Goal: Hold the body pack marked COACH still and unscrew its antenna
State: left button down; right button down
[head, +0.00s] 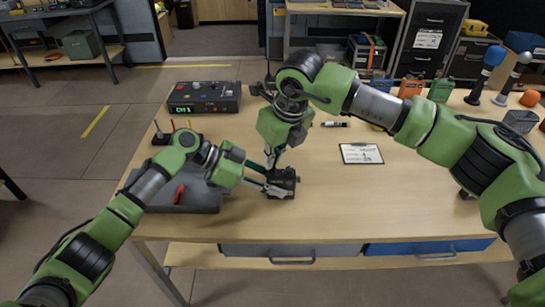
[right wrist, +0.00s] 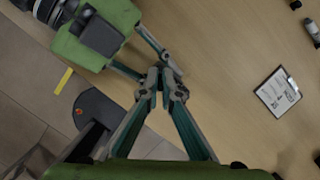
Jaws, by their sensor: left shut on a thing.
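A small black body pack (head: 284,187) is at the table's middle left, in front of my right gripper. Its marking is not readable. My left gripper (head: 270,188) is shut on the body pack from the left; its fingers also show in the right wrist view (right wrist: 160,72). My right gripper (head: 271,163) points down from above, its tips just over the top of the pack. In the right wrist view its fingers (right wrist: 163,88) come close together at the left gripper's fingertips. The antenna is hidden, and I cannot tell whether the right fingers grip it.
A black console (head: 205,97) stands behind. A clipboard (head: 361,153) and a marker (head: 334,124) lie to the right. Orange (head: 410,86) and green (head: 441,89) packs stand farther back. The front right table is clear.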

jog(key=shift+n, duration=0.5)
jog(key=n+g+y, duration=0.1)
jog(key=n, duration=0.3)
dwell(0.4)
jog(key=shift+n+g, duration=0.3)
jog(key=shift+n, duration=0.7)
jog(key=shift+n+g, duration=0.3)
jog(key=shift+n, duration=0.7)
jog(key=n+g, duration=0.1)
jog(key=n, duration=0.3)
